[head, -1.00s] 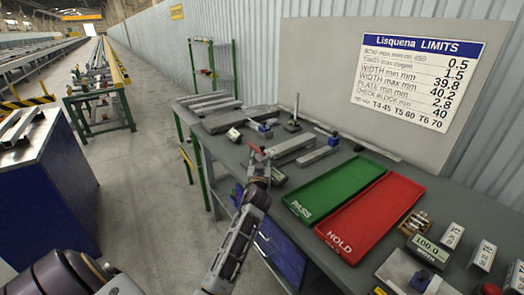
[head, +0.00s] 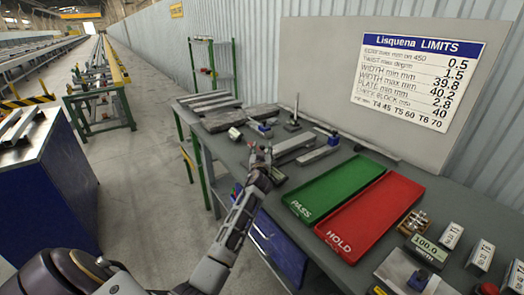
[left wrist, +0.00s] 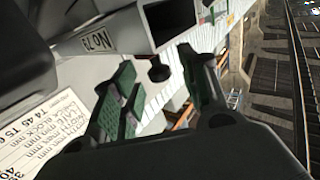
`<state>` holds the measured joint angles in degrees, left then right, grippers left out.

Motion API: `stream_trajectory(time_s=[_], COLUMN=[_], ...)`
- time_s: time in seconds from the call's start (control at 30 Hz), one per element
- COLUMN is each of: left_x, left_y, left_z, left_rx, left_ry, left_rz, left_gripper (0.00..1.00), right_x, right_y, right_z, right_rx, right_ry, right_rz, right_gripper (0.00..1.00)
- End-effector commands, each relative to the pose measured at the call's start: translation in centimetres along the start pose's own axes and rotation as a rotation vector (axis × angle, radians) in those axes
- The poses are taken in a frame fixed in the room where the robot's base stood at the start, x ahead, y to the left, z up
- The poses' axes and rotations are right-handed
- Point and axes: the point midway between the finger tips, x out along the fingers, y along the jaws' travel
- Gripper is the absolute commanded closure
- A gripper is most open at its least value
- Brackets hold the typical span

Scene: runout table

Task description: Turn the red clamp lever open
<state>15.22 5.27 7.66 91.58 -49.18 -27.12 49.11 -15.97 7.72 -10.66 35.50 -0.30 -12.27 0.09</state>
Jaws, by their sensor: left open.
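My left gripper (head: 262,154) is open over the near edge of the workbench, beside the grey bars. In the left wrist view its two fingers (left wrist: 165,92) stand apart with green pads and nothing held between them. A black knob (left wrist: 158,71) shows beyond the gap, below a dark square-ended grey part (left wrist: 169,22). I cannot clearly make out the red clamp lever in either current view; the gripper covers part of the bench there. My right gripper is not in view.
A green PASS tray (head: 334,190) and a red HOLD tray (head: 370,218) lie right of the gripper. Grey bars (head: 294,143) and small gauges are close by. A limits board (head: 420,80) stands behind. The aisle floor left of the bench is clear.

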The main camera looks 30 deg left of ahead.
Motion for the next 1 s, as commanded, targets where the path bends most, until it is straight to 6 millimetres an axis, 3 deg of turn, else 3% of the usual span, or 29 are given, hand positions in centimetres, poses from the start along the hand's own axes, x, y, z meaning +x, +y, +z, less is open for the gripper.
stream_trajectory(time_s=[0.3,0.63,1.0], left_x=[0.07,0.07,0.05], left_y=[0.01,0.01,-0.03], left_z=[0.02,0.01,-0.12], left_rx=[0.001,0.001,0.001], left_ry=[0.0,0.0,0.002], left_rz=[0.0,0.0,0.008], left_gripper=[0.57,1.0,1.0], right_x=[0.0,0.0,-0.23], right_y=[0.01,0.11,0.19], right_z=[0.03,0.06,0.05], right_rx=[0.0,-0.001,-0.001], right_ry=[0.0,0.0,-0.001], right_rz=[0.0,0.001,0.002], right_gripper=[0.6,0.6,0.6])
